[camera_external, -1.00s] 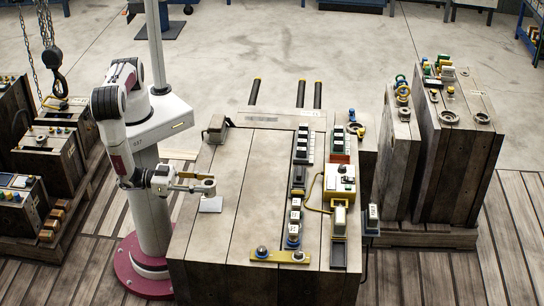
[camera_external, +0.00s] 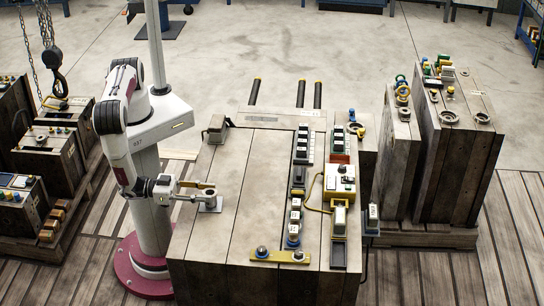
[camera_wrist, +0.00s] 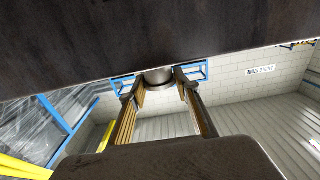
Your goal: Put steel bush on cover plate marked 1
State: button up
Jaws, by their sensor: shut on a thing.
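My gripper (camera_external: 208,191) is over the left front part of the big wooden-sided block and is shut on the steel bush. In the wrist view the steel bush (camera_wrist: 158,76) is a short grey cylinder between the two fingertips. A small pale plate (camera_external: 214,207) lies flat on the block top right under my gripper, partly hidden by it. Any mark on it is too small to read. The bush's lower end is hidden, so I cannot tell whether it touches the plate.
The block top (camera_external: 255,165) is clear to the right of my gripper. A row of marked cubes (camera_external: 295,215), a yellow control box (camera_external: 340,182) and a yellow bar with knobs (camera_external: 280,256) stand further right. A grey box (camera_external: 217,128) stands at the back left.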

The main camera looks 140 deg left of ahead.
jog(key=shift+f, duration=0.1)
jog(key=o, duration=1.3)
jog(key=shift+v, duration=6)
jog(key=shift+w, duration=0.1)
